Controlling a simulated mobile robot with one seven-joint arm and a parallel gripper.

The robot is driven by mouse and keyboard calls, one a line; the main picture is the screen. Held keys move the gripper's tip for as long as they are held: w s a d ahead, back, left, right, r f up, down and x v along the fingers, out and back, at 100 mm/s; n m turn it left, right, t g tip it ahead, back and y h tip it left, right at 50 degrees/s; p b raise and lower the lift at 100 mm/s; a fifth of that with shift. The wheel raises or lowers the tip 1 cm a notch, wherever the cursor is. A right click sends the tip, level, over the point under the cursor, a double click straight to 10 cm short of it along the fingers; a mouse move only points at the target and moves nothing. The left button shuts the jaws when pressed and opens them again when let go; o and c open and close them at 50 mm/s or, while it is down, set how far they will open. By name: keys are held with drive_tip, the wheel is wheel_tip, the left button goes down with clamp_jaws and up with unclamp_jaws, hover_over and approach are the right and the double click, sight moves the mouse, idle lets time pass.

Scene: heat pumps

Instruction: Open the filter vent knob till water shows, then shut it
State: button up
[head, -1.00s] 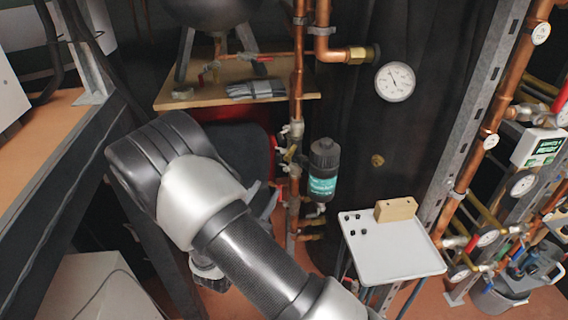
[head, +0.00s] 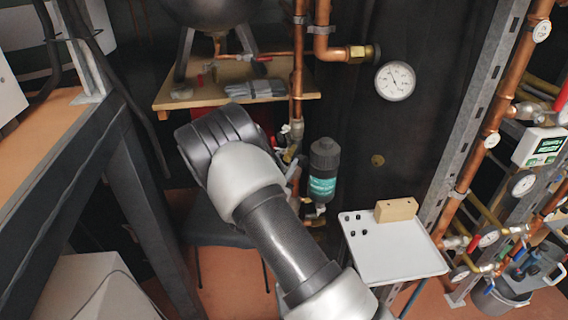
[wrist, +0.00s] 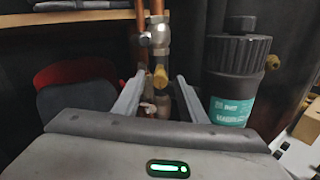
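The filter (head: 323,172) is a dark upright canister with a teal label, beside a vertical copper pipe. In the wrist view the filter (wrist: 234,85) stands just right of my right finger, with a ribbed dark cap and a small black knob-like piece (wrist: 240,24) on top. I cannot tell for sure that this piece is the vent knob. My gripper (wrist: 160,80) is open and empty, its two pale fingers pointing towards the pipe and a brass fitting (wrist: 160,76). No touch can be made out. In the head view my arm hides most of the gripper. No water shows.
A white tray (head: 390,262) with a wooden block (head: 396,210) and small black pieces is right of the filter. A wooden shelf (head: 190,98) with grey gloves (head: 254,88) lies above. A dark chair (head: 225,232) stands below. A pressure gauge (head: 395,81) is at upper right.

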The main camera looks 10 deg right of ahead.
drive_tip(key=shift+c, duration=0.4)
clamp_jaws()
drive_tip(key=shift+n, duration=0.3)
drive_tip(key=n+p, duration=0.2)
drive_tip(key=n, duration=0.1)
drive_tip(key=shift+a+r+n, duration=0.1)
drive_tip(key=shift+n, duration=0.2)
drive_tip(key=n+p, duration=0.2)
drive_tip(key=n, duration=0.2)
drive_tip(key=shift+n, duration=0.3)
drive_tip(key=n+p, duration=0.2)
drive_tip(key=n, duration=0.4)
drive_tip(key=shift+p, duration=0.35)
drive_tip(key=n, duration=0.2)
drive_tip(key=n+p, duration=0.1)
drive_tip(key=n, duration=0.3)
drive_tip(key=shift+f+p, duration=0.25)
drive_tip(key=shift+p, duration=0.05)
drive_tip(key=shift+n, duration=0.4)
